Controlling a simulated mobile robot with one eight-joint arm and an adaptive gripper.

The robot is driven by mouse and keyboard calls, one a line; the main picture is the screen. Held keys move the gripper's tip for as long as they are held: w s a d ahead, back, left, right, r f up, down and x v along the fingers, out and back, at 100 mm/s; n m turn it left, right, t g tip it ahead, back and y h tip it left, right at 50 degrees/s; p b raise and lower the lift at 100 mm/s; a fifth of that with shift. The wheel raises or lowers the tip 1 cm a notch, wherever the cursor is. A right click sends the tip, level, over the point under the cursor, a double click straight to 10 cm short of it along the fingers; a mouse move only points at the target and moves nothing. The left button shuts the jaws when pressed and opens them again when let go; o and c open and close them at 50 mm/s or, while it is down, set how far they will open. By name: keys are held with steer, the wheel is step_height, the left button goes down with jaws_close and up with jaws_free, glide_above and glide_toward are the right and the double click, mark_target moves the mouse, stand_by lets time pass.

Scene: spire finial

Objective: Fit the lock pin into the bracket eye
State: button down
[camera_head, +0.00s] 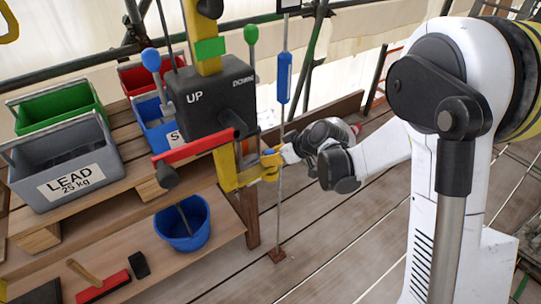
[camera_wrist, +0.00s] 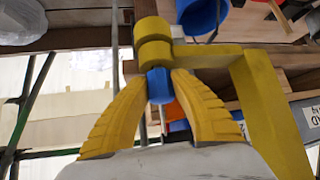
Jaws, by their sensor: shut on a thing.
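My gripper (camera_wrist: 160,92) shows in the wrist view with its two ridged yellow fingers closed on a small blue piece, which I take for the lock pin (camera_wrist: 158,84). The yellow bracket eye (camera_wrist: 154,50) stands right at the fingertips, in line with the blue piece. I cannot tell whether the pin is inside the eye or only against it. The bracket (camera_wrist: 268,115) runs from the eye to the right. In the head view, my gripper (camera_head: 283,155) is beside the bracket eye (camera_head: 269,165). The pin is not clearly visible there.
A black box marked UP (camera_head: 215,98) with a red lever (camera_head: 195,146) is close to the bracket. A thin rod with a blue grip (camera_head: 284,78) hangs behind. A grey LEAD crate (camera_head: 65,150) and a blue bucket (camera_head: 183,236) stand left. The right planks are clear.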

steer(key=shift+f, duration=0.45)
steer(key=c, duration=1.1)
jaws_free()
steer(key=shift+c, duration=0.2)
steer(key=shift+r, duration=0.1)
steer(key=v, duration=1.2)
steer(key=s+d+r+m+h, duration=0.2)
steer(key=s+d+m, duration=0.1)
steer(key=s, duration=0.4)
steer(key=s+d+r+m+h, duration=0.2)
steer(key=s+d+m, duration=0.1)
steer(key=s, duration=0.4)
steer(key=s+d+r+m+t+h, duration=0.1)
steer(key=s+d+r+m+h, duration=0.1)
steer(key=s+d, duration=0.3)
steer(key=shift+s+d+r+m+h, duration=0.35)
steer(key=shift+s+m, duration=0.55)
steer(key=shift+s, duration=0.35)
